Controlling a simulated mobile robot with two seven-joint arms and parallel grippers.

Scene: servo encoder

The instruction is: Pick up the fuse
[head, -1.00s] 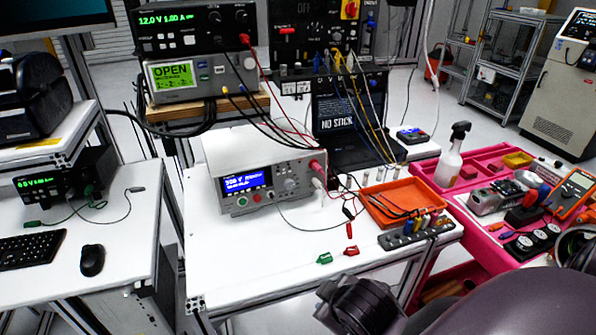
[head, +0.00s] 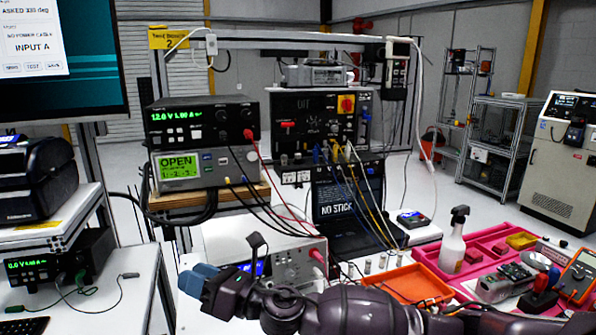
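No fuse can be told for certain. Several small silver cylinders (head: 367,266) stand on the white bench beside the orange tray (head: 420,284); they are too small to identify. My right arm reaches in from the lower right across the front of the bench. My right gripper (head: 197,279), with blue fingertips, points left in front of the white bench instrument (head: 300,262), apart from the cylinders. Its finger gap does not show clearly. My arm hides the bench's front part and part of the instrument. My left gripper is out of view.
Stacked power supply and meter (head: 202,125) stand at the back left with hanging cables. A black panel box (head: 318,120) and laptop (head: 345,200) stand behind the bench. A pink organizer (head: 436,264) with a spray bottle (head: 453,242) is at right.

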